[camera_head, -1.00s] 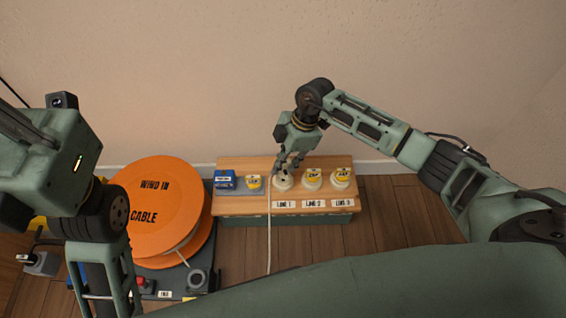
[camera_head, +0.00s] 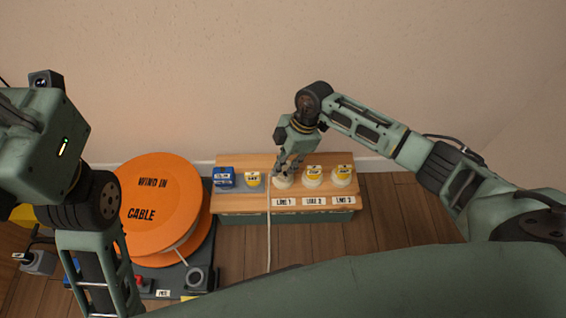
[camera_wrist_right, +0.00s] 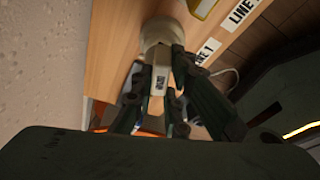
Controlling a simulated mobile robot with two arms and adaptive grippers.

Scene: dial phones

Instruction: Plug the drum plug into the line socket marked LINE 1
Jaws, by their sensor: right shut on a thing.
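The LINE 1 socket (camera_head: 282,182) is a round cream socket on the wooden bench, above its LINE 1 label (camera_head: 284,202). My right gripper (camera_head: 283,170) is over this socket, pointing down. In the right wrist view the gripper (camera_wrist_right: 162,80) is shut on the pale drum plug (camera_wrist_right: 161,74), whose end meets the round cream socket (camera_wrist_right: 163,34). I cannot tell how deep the plug sits. A white cable (camera_head: 269,235) hangs over the bench front to the floor. The orange drum (camera_head: 160,195) stands to the left.
The LINE 2 socket (camera_head: 313,184) and LINE 3 socket (camera_head: 343,183) have yellow-topped pieces on them. The wall is close behind. Floor right of the bench is clear.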

